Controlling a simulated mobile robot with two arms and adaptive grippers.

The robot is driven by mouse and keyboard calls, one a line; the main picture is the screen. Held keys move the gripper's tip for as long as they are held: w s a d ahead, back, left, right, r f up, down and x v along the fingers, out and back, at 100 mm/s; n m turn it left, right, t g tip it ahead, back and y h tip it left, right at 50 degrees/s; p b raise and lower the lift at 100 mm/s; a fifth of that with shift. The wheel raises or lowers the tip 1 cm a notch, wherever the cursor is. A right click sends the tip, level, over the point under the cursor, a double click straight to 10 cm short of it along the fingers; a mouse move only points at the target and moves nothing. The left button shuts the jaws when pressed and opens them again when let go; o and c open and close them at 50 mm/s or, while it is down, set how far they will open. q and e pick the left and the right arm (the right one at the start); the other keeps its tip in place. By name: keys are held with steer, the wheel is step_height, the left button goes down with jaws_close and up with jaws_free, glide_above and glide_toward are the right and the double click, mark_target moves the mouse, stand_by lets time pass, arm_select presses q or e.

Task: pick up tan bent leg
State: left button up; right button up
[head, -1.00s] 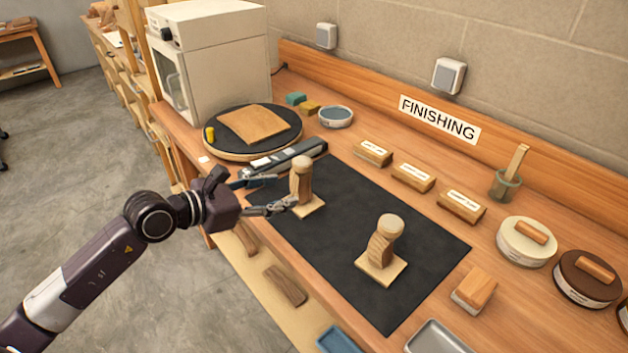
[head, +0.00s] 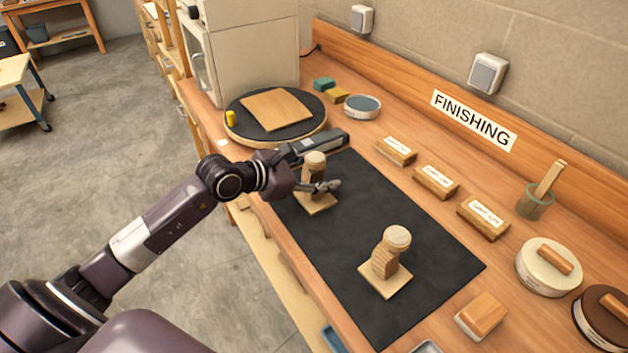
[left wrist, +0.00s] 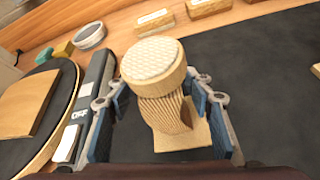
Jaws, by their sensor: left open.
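A tan bent leg (head: 313,170) with a round cap stands upright on a square base on the black mat (head: 345,260). In the left wrist view the same leg (left wrist: 165,110) shows a ribbed, bent body below a pale textured cap. My left gripper (head: 318,178) is open, with a finger on either side of this leg; I cannot tell whether they touch it. The fingers hide part of its body in the head view. A second bent leg (head: 388,258), with brown bands, stands on its own square base nearer the front of the mat. My right gripper is not in view.
A round turntable (head: 235,130) with a wooden board (head: 277,110) is behind the left gripper, near a white oven (head: 252,55). Labelled wooden blocks (head: 436,182) line the back. Round tins (head: 548,268) stand at right. The mat between the legs is clear.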

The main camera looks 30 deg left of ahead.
arm_select(q)
steer(key=shift+x, duration=1.45)
steer(key=shift+r, duration=0.1)
jaws_close()
steer(key=shift+d, duration=0.1)
